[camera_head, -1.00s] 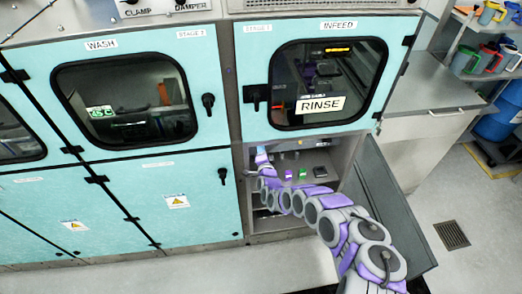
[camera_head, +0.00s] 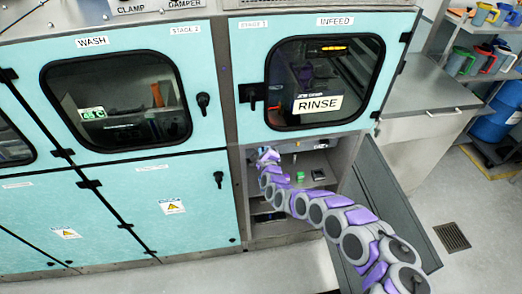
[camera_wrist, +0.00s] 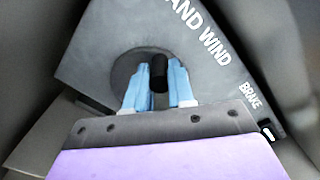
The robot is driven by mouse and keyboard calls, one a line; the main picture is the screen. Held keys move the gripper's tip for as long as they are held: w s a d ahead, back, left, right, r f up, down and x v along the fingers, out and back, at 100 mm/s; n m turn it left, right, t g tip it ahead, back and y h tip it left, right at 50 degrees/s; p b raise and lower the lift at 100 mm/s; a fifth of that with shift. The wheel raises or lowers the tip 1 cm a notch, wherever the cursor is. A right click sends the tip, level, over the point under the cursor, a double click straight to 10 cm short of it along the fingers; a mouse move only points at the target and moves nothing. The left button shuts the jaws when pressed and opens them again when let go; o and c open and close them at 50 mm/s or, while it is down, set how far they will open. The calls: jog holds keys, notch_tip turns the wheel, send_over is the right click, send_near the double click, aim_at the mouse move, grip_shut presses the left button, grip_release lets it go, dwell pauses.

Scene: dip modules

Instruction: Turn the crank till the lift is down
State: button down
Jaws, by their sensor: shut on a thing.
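The crank's black knob (camera_wrist: 159,73) stands out from a dark round disc (camera_wrist: 126,72) on a grey panel lettered "AND WIND", the start cut off, in the wrist view. My gripper (camera_wrist: 158,88) has its two blue fingers closed on either side of the knob. In the head view my gripper (camera_head: 267,154) reaches into the open lower compartment under the INFEED door, and the crank there is hidden by it. Behind the dark INFEED window (camera_head: 325,75) shapes show only dimly. I cannot make out the lift or its height.
A grey compartment door (camera_head: 395,205) hangs open right of my arm. A small green-lit item (camera_head: 300,177) and a dark box (camera_head: 323,174) sit in the compartment. Clear floor lies at the front.

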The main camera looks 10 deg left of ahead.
jog(key=shift+w+d+f+m+b, duration=0.1)
jog(key=shift+d+m+b, duration=0.4)
jog(key=shift+m, duration=0.55)
jog(key=shift+w+d+m+b, duration=0.15)
jog(key=shift+d+m+b, duration=0.3)
jog(key=shift+m, duration=0.55)
jog(key=shift+w+d+f+m+b, duration=0.1)
jog(key=shift+d+m+b, duration=0.25)
jog(key=shift+m+b, duration=0.5)
jog(key=shift+m, duration=0.3)
jog(key=c, duration=1)
grip_release()
jog(key=shift+a+r, duration=0.1)
jog(key=shift+r, duration=0.05)
jog(key=shift+o, duration=0.2)
